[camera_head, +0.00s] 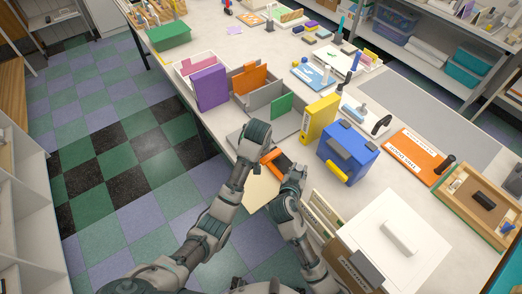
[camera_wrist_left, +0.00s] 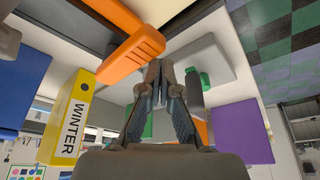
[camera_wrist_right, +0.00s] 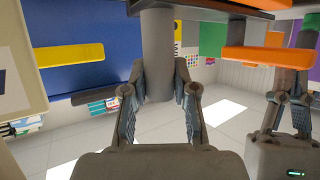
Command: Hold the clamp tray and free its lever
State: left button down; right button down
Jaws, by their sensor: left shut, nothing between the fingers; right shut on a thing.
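The clamp tray (camera_head: 284,161), dark with orange edges, is above the bench's near edge in the head view. My right gripper (camera_head: 290,177) is shut on its grey round post (camera_wrist_right: 157,55), which stands between the fingers in the right wrist view. An orange bar, apparently the lever, shows in the right wrist view (camera_wrist_right: 265,56) and the left wrist view (camera_wrist_left: 135,48). My left gripper (camera_wrist_left: 165,75) is shut and empty, its tips close to this bar; I cannot tell whether they touch. In the head view the left hand (camera_head: 258,138) hides its own fingertips.
Beyond the hands stand a yellow binder (camera_head: 320,118), a blue box (camera_head: 350,145) and a purple binder (camera_head: 210,88). A grey open holder (camera_head: 280,100) lies between. A white box (camera_head: 395,235) is at the near right. Open floor lies left of the bench.

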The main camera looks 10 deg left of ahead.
pick_arm(q)
jog(key=shift+s+d+f, duration=0.15)
jog(key=shift+s+d, duration=0.1)
jog(key=shift+d, duration=0.15)
pick_arm(e)
jog(key=shift+a+f, duration=0.1)
jog(key=shift+a, duration=0.15)
